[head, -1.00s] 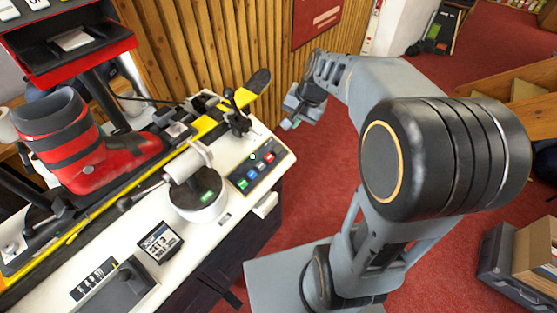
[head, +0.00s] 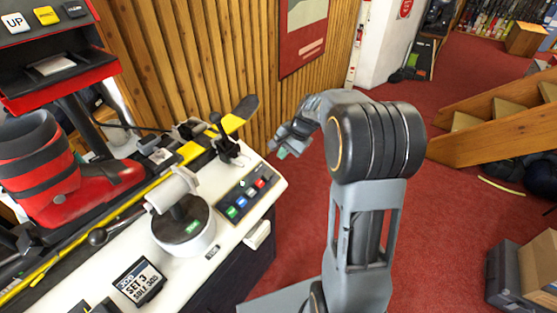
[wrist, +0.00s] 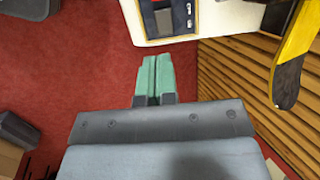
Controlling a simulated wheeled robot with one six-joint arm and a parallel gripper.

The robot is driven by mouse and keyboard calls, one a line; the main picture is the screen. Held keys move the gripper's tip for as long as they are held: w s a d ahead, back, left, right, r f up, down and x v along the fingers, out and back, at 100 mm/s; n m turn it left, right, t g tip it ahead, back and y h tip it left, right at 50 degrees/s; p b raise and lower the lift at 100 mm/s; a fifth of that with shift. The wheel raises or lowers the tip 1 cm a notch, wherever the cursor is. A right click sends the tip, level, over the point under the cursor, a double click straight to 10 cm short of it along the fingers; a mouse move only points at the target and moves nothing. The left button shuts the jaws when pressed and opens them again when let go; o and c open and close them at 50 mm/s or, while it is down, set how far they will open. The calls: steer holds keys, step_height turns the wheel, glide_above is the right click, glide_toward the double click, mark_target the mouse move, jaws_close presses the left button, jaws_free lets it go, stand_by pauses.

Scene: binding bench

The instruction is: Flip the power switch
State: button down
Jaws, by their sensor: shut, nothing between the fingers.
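My gripper (head: 283,153) is off the right end of the white bench (head: 205,265), over the red floor. Its green fingers are shut together and empty, which also shows in the wrist view (wrist: 153,78). A dark control panel (head: 235,196) with a row of small coloured buttons lies on the bench's right end, left of the gripper and apart from it. In the wrist view, the panel (wrist: 163,21) is partly cut off at the top edge, ahead of the fingertips. I cannot tell which part is the power switch.
A red ski boot (head: 75,190) and a ski with a yellow edge (head: 238,120) lie along the bench. A white round device (head: 184,230) stands left of the panel. A wood-slat wall (head: 190,55) runs behind. Open red carpet lies to the right.

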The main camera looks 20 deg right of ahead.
mark_target(266, 178)
steer(key=x, duration=1.2)
steer(key=shift+w+a+f, duration=0.1)
steer(key=shift+a+f, duration=0.05)
steer(key=shift+f, duration=0.15)
